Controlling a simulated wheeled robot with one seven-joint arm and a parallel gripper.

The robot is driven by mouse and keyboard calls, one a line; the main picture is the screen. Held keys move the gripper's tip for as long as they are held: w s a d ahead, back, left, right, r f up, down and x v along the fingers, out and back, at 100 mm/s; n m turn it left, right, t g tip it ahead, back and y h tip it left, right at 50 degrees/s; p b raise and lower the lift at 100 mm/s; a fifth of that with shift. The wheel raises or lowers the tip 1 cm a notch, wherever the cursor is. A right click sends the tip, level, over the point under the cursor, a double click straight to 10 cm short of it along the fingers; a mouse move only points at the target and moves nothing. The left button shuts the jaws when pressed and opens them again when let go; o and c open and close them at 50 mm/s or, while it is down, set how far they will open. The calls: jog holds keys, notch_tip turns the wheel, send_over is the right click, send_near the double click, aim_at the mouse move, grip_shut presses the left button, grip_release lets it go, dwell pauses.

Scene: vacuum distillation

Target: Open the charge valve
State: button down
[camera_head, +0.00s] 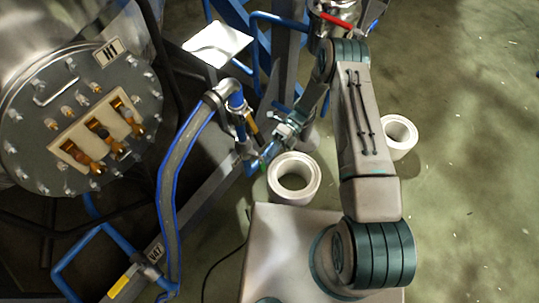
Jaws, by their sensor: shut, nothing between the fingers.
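A blue and metal pipe assembly with a valve fitting (243,145) stands left of centre, below a bent pipe elbow. A small yellow-orange part (252,124) shows on it. I cannot tell for certain which part is the charge valve or its handle. My gripper (264,160) reaches down and left from my arm and is shut and empty, close to the right side of this fitting. I cannot tell whether the fingertips touch it. A small green spot shows just below the fingertips.
A round bolted vessel end (80,120) marked H1 fills the upper left. White cylinders (294,178) (398,137) stand on the floor. A red handle (337,20) is at top.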

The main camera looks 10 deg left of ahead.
jog(key=d+r+p, duration=0.5)
jog(key=d+r, duration=0.6)
jog(key=shift+s+d, duration=0.15)
jog(key=shift+d, duration=0.2)
